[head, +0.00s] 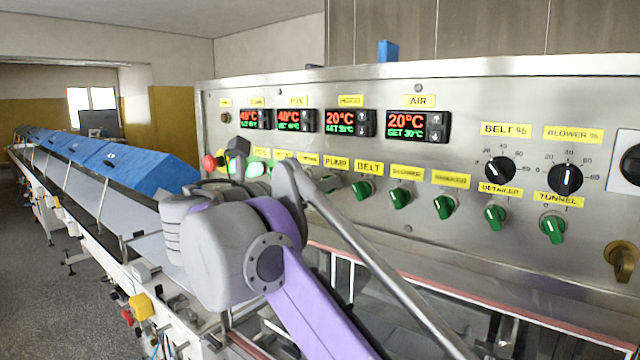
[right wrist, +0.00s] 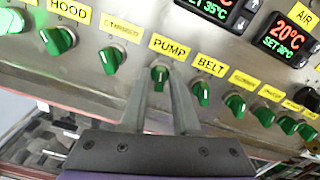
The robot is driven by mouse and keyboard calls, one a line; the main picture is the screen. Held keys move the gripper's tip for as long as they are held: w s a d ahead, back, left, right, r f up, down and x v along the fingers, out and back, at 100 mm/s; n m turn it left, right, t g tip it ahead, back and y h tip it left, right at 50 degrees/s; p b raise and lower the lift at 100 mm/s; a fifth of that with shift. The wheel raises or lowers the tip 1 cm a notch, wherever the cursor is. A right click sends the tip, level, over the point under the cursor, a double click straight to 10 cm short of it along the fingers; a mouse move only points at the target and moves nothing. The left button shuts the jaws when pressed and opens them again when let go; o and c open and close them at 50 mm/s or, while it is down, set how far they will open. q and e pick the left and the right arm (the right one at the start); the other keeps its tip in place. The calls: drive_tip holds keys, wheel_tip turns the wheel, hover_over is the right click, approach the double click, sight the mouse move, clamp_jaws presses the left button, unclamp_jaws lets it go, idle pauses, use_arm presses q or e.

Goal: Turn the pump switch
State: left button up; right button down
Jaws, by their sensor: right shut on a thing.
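The pump switch (right wrist: 160,73) is a green knob under the yellow PUMP label (right wrist: 169,46) in the right wrist view. My right gripper (right wrist: 161,84) has one finger on each side of this knob and is shut on it. In the head view the PUMP label (head: 336,163) shows on the steel control panel (head: 460,110), but my right arm largely hides the knob and the fingertips. My left gripper is not in view.
The green belt switch (right wrist: 201,92) is close on the right of the pump switch, and another green switch (right wrist: 110,60) is on its left. Black dials (head: 565,179) sit further right. A conveyor with blue covers (head: 145,168) runs off to the left.

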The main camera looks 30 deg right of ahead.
drive_tip(key=shift+n, duration=1.5)
drive_tip(key=c, duration=0.9)
unclamp_jaws()
drive_tip(key=shift+a, duration=0.1)
drive_tip(key=v, duration=1)
drive_tip(key=shift+s+a+b, duration=0.15)
drive_tip(key=shift+a+b, duration=0.15)
drive_tip(key=shift+b, duration=0.05)
